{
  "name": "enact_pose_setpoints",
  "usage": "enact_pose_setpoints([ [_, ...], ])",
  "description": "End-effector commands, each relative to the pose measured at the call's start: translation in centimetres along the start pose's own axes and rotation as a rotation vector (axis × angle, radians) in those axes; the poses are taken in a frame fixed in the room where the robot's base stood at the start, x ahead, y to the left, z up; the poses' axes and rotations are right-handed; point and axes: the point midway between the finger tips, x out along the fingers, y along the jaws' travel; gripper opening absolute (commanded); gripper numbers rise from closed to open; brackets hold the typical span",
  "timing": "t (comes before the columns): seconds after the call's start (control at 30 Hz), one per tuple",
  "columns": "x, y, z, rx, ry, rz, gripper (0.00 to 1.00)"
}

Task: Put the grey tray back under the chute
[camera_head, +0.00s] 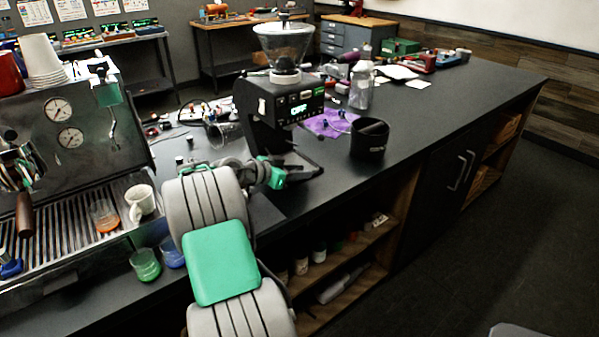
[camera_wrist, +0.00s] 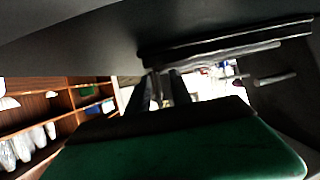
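The black grinder (camera_head: 277,112) stands on the counter in the head view, with a lit display and a clear hopper on top. My gripper (camera_head: 303,172) is low at the grinder's foot, at the end of my outstretched arm. Its fingers (camera_wrist: 165,90) are dark and partly hidden in the wrist view, where a large dark surface fills the top. I cannot tell whether they are apart or closed on something. I cannot pick out the grey tray for certain in either view. The area under the chute is mostly hidden behind my arm and the grinder's body.
A black round bin (camera_head: 369,139) and a clear bottle (camera_head: 361,86) stand right of the grinder, near a purple cloth (camera_head: 328,123). The espresso machine (camera_head: 75,140) is at left, with cups on its grate. Open shelves (camera_head: 345,250) lie below.

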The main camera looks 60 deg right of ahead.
Motion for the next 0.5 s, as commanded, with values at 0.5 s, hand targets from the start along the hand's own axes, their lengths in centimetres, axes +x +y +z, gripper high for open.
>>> enact_pose_setpoints([
  [0.5,-6.7,-0.1,-0.1,-0.001,0.001,-0.006,0.26],
])
